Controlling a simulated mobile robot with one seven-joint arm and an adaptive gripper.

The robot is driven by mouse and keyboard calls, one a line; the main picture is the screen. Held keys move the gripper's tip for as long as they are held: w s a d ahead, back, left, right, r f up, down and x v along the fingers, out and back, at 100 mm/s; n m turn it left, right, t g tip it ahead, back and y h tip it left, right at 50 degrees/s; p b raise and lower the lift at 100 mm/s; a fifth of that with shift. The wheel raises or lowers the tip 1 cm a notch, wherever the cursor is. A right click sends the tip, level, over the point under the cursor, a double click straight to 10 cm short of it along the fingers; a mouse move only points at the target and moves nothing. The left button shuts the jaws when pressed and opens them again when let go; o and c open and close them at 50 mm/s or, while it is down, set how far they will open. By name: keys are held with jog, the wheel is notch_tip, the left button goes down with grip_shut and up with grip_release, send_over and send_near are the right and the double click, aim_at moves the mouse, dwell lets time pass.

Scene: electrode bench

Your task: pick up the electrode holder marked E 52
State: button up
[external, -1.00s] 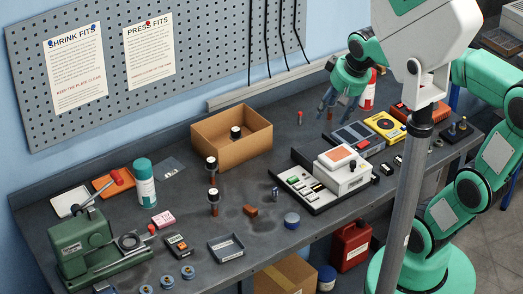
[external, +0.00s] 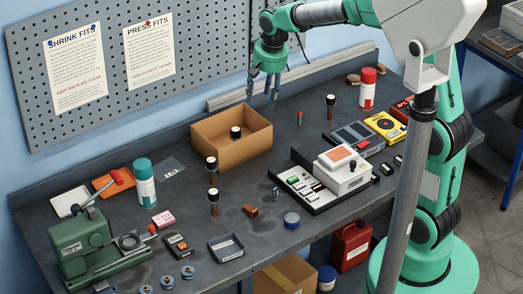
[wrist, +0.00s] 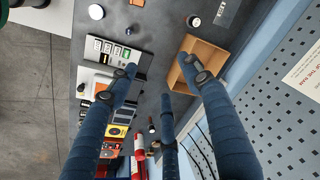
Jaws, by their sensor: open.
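Several dark electrode holders with pale-ringed tops stand on the bench; no marking is legible on any. In the external view, one holder (external: 212,164) stands just behind another holder (external: 213,203) left of centre. A third holder (external: 236,133) is inside the open cardboard box (external: 250,150), and another (external: 331,106) stands toward the back right. My gripper (external: 264,96) is open and empty, raised above the bench near the back right of the box. In the wrist view, its blue fingers (wrist: 165,82) are spread, with the box (wrist: 209,58) beyond one fingertip.
A white instrument (external: 343,172) on a black tray stands right of centre. A green press (external: 85,245) and a teal-capped can (external: 145,185) stand at left. A red-capped can (external: 368,88) stands at back right.

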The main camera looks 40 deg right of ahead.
jog(key=w+a+f+m+g+p, duration=0.1)
jog(key=w+a+f, duration=0.2)
jog(key=w+f, duration=0.2)
jog(key=w+a+f+m+p, duration=0.1)
jog(key=w+a+f, duration=0.1)
jog(key=w+f, duration=0.25)
jog(key=m+g+p, duration=0.1)
jog(key=p, duration=0.1)
send_over(211, 160)
notch_tip(211, 160, down, 12)
jog(key=shift+f, duration=0.1)
jog(key=shift+f, duration=4.25)
jog(key=shift+f, duration=0.1)
jog(key=shift+d+f, duration=0.1)
jog(key=shift+f, duration=2.35)
